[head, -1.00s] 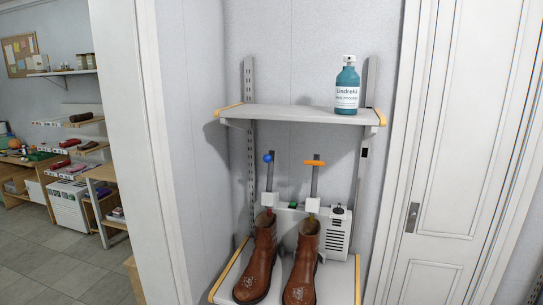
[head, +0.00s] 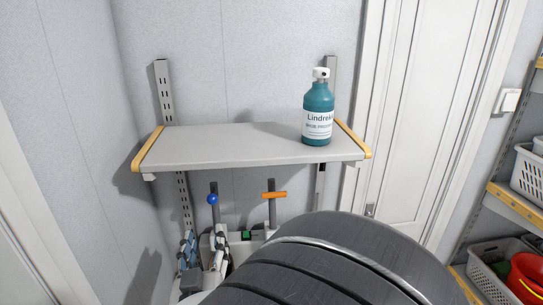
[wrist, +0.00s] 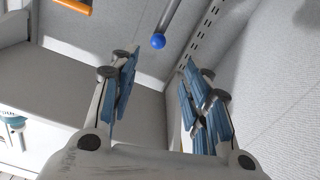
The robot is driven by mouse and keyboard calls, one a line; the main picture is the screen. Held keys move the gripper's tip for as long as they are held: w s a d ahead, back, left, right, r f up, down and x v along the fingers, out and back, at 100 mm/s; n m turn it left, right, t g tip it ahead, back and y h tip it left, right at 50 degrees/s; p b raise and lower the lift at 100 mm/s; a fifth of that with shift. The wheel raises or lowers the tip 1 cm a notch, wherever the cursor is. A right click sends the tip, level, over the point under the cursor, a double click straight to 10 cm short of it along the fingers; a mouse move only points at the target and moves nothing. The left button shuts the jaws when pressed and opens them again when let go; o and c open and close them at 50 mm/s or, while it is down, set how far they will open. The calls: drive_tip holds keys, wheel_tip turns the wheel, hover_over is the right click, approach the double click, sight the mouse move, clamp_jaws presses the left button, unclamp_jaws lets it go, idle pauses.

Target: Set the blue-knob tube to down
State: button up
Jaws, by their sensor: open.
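The blue knob (head: 213,199) sits near the top of an upright grey tube (head: 214,187), below the wall shelf in the head view. In the wrist view the knob (wrist: 158,41) shows at the end of the tube (wrist: 171,14), just beyond the fingertips and roughly between them. My gripper (head: 204,234) is open and empty, its blue-padded fingers spread below the knob in the head view. It also shows in the wrist view (wrist: 156,63). The tube's lower part is hidden behind my gripper.
A second tube has an orange handle (head: 274,195), to the right of the blue knob. The grey shelf (head: 215,145) above bears a teal bottle (head: 318,115). A slotted wall rail (head: 163,92) stands on the left. Baskets (head: 528,172) and a red object stand far right.

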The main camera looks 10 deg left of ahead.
sight(212, 203)
drive_tip(key=x, duration=1.7)
drive_tip(key=shift+d, duration=0.1)
drive_tip(key=shift+s, duration=0.1)
clamp_jaws()
